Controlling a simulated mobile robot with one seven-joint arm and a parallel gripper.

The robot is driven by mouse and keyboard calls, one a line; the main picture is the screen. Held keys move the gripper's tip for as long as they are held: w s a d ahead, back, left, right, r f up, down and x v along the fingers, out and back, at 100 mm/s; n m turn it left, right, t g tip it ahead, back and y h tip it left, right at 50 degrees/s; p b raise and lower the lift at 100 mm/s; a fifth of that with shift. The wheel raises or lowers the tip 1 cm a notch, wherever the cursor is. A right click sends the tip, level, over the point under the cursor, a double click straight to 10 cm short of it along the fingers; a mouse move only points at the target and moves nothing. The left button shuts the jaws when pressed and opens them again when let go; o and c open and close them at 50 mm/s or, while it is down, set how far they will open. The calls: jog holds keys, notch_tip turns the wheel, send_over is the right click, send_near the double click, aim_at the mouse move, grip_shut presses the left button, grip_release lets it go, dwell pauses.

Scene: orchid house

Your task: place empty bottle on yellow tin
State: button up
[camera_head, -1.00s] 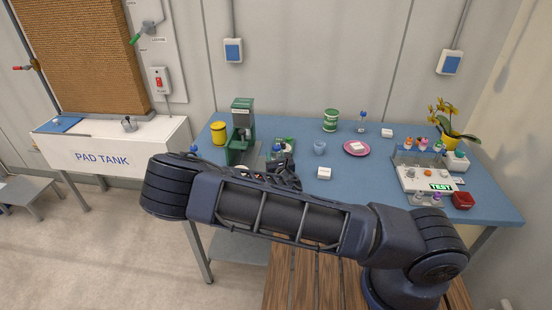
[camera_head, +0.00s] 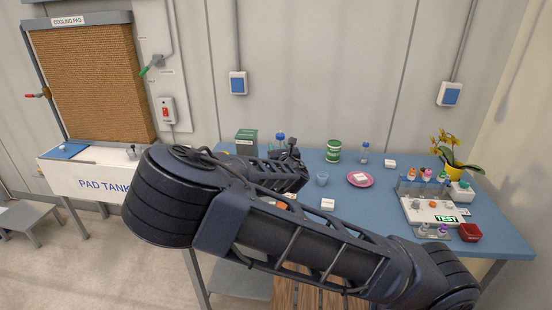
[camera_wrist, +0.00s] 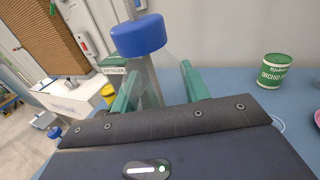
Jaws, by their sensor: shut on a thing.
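My gripper (camera_wrist: 158,88) is shut on a clear bottle with a blue cap (camera_wrist: 138,36), its green fingers on either side of the body. In the head view, my gripper (camera_head: 288,163) is largely covered by my arm, and a blue-capped bottle (camera_head: 280,139) shows just above it, about upright. The yellow tin (camera_wrist: 107,91) is partly visible in the wrist view, left of the held bottle and beyond it. In the head view my arm hides the tin.
A green machine (camera_head: 246,142) stands beside my gripper. The PAD TANK (camera_head: 85,184) is at left.

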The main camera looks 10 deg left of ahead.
notch_tip(320, 180, up, 16)
jog(key=w+a+r+m+h, duration=0.1)
jog(key=w+a+r+h, duration=0.1)
jog(key=w+a, duration=0.55)
jog(key=w+a+r+m+h, duration=0.1)
jog(key=w+a, duration=0.3)
jog(key=a, duration=0.7)
jog(key=w+a+f+m+h, duration=0.1)
jog(key=w+a, duration=0.1)
jog(key=a, duration=0.3)
jog(key=w+a+f+h, duration=0.1)
jog(key=w+a+f, duration=0.15)
jog(key=a, duration=0.35)
jog(key=shift+t, duration=0.4)
notch_tip(320, 180, down, 25)
jog(key=shift+w+r, duration=0.15)
jog(key=o, duration=1)
jog(key=shift+c, duration=0.2)
